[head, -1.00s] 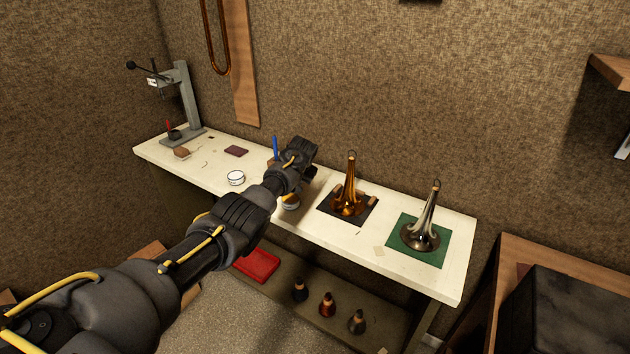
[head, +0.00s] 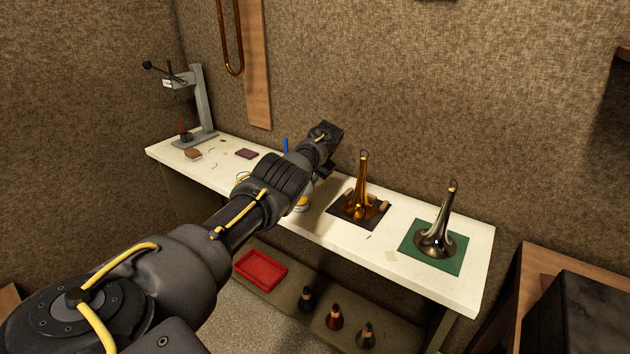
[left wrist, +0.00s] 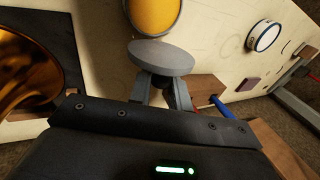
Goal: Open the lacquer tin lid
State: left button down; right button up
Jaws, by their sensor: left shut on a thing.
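The lacquer tin (left wrist: 153,14) is open in the left wrist view, with amber lacquer showing inside its rim. In the head view only a small part of the tin (head: 302,203) shows below my arm. The grey round lid (left wrist: 160,57) is off the tin. My left gripper (left wrist: 162,84) is shut on the lid, which is tilted and apart from the tin. In the head view my left gripper (head: 325,168) is over the bench, left of the brass horn bell, and its fingertips and the lid are hidden. My right gripper is not in view.
A brass bell (head: 358,203) stands on a dark mat, and a silver bell (head: 436,242) on a green mat (head: 452,258). A white round container (left wrist: 264,36), a purple block (left wrist: 250,83) and a wooden block with a blue tool (left wrist: 221,106) are nearby. A press (head: 203,105) stands far left.

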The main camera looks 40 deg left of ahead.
pick_arm(q)
jog(key=shift+f, duration=0.1)
jog(key=c, duration=1.4)
grip_release()
jog(key=p+v, duration=0.1)
jog(key=v, duration=0.9)
jog(key=shift+d+r, duration=0.1)
jog(key=shift+r, duration=0.3)
